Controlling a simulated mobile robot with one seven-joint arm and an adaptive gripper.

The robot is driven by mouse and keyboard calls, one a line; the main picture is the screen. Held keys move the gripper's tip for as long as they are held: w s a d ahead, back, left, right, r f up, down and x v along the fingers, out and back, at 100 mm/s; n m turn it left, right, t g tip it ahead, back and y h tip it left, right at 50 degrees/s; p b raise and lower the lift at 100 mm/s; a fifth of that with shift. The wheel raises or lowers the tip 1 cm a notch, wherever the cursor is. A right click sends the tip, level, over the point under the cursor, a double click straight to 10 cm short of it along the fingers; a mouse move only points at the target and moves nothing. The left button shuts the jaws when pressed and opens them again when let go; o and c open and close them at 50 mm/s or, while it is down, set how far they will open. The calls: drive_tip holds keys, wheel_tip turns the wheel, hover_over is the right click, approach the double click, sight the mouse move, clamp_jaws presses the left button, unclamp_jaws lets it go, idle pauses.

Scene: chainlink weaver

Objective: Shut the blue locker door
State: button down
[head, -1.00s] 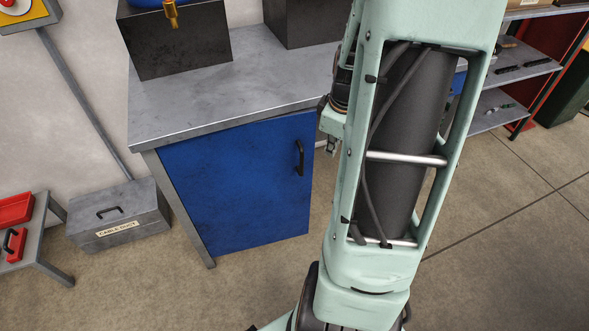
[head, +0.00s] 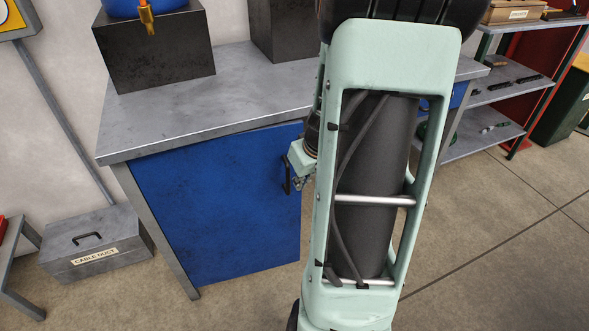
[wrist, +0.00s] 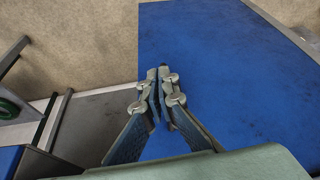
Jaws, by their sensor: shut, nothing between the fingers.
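The blue locker door (head: 215,205) hangs under the grey worktop in the head view. Its black handle (head: 286,175) is near the right edge. The door looks somewhat ajar, but my arm hides the area to its right. My gripper (head: 298,184) is at the handle side of the door, partly hidden by my arm. In the wrist view the shut, empty fingertips (wrist: 158,74) are in front of the blue door panel (wrist: 230,80). I cannot tell whether they touch it.
The grey worktop (head: 190,108) carries dark boxes. A grey cable box (head: 95,245) sits on the floor to the left. A shelf unit (head: 490,85) stands at the right. The floor in front of the locker is clear apart from my arm.

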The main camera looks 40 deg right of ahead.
drive_tip(key=w, duration=0.4)
drive_tip(key=shift+w+d+f+p, duration=0.15)
drive_tip(key=shift+d+f+p, duration=0.15)
drive_tip(key=shift+f, duration=0.05)
